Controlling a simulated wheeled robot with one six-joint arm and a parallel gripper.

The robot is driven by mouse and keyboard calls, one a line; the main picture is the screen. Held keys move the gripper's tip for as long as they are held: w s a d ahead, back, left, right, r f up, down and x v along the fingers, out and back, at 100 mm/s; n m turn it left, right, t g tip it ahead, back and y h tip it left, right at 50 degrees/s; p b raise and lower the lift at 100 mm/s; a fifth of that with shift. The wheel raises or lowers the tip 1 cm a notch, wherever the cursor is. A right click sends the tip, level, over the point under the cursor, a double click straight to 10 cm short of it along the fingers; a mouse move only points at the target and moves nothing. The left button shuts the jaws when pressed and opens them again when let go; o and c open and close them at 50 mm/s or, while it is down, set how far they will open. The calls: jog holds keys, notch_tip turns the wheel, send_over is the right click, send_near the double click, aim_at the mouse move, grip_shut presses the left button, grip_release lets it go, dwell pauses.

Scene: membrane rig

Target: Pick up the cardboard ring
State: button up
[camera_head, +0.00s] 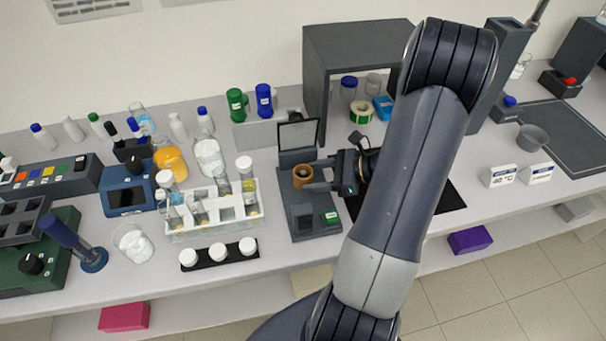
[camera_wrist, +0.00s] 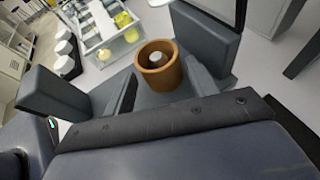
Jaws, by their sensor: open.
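The cardboard ring (camera_head: 302,175) is a short brown open cylinder. It sits upright on a dark grey instrument (camera_head: 317,222), in front of its raised framed panel. In the wrist view the ring (camera_wrist: 148,79) shows just beyond and between my fingertips, with a small pale round thing visible inside it. My gripper (camera_head: 318,187) is open and empty, reaching in from the right close to the ring. In the wrist view its two fingers (camera_wrist: 162,90) point toward the ring, one on each side. I cannot tell whether either finger touches it.
A white rack of vials (camera_head: 213,212) stands left of the instrument, with white-capped jars (camera_head: 218,252) in front. The framed panel (camera_head: 299,134) rises behind the ring. A dark open-fronted cabinet (camera_head: 318,75) and green and blue bottles (camera_head: 237,104) stand farther back.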

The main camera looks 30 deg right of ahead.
aim_at(313, 176)
jog(key=shift+x, duration=1.55)
jog(key=shift+r, duration=0.1)
jog(key=c, duration=0.7)
jog(key=shift+r, duration=0.15)
